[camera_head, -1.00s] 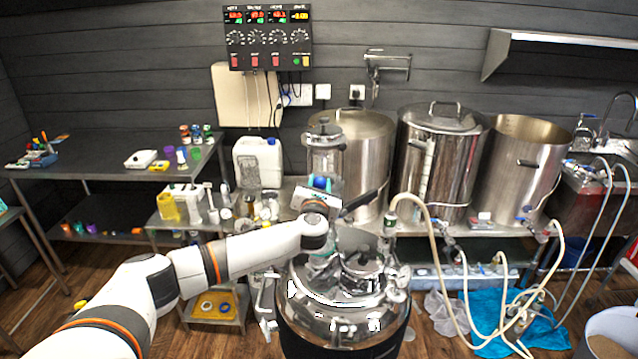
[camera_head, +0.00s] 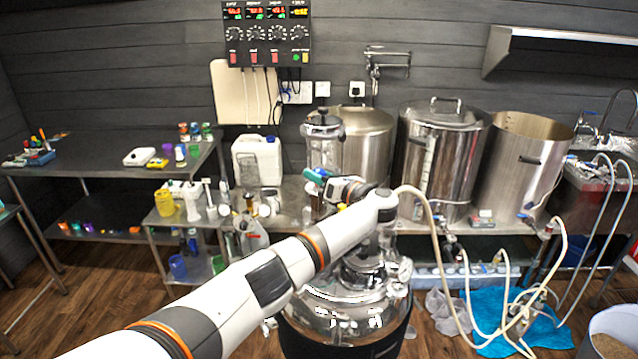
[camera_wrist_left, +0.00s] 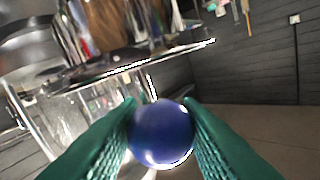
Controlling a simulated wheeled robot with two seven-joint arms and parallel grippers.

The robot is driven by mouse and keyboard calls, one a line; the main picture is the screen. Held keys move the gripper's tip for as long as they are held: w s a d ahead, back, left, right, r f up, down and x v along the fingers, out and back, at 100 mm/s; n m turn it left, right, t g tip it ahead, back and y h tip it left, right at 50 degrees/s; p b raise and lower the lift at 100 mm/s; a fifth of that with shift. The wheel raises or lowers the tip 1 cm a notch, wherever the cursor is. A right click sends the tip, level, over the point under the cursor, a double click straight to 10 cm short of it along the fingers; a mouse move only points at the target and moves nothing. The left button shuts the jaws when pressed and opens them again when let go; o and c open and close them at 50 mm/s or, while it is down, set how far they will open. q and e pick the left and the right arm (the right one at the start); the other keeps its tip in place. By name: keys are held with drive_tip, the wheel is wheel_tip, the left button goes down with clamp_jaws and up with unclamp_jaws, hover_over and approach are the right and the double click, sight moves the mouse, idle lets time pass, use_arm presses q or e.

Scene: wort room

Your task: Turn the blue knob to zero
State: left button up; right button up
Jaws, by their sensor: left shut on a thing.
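The blue knob (camera_wrist_left: 162,133) is a round, glossy ball in the left wrist view. It sits between the two green fingers of my left gripper (camera_wrist_left: 162,128), which is shut on it. In the head view my left gripper (camera_head: 316,178) points left in front of the metal bench, just below a clear glass vessel with a metal lid (camera_head: 322,130). My right gripper is not in view.
Steel pots (camera_head: 440,150) line the bench behind, and a pale hose (camera_head: 425,205) runs close to the right of my wrist. A white canister (camera_head: 257,160) stands to the left.

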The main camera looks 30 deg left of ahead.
use_arm(q)
drive_tip(key=shift+r+n+g+b, duration=0.1)
drive_tip(key=shift+n+g+b, duration=0.5)
drive_tip(key=shift+g, duration=0.4)
drive_tip(key=shift+r, duration=0.1)
drive_tip(key=o, duration=0.9)
drive_tip(key=shift+o, duration=0.2)
drive_tip(key=shift+d+f, duration=0.2)
drive_tip(key=shift+d, duration=0.05)
drive_tip(key=s+d+b, duration=0.1)
drive_tip(key=d+b, duration=0.2)
drive_tip(key=d, duration=0.8)
drive_tip(key=shift+d+b, duration=0.2)
drive_tip(key=shift+b, duration=0.2)
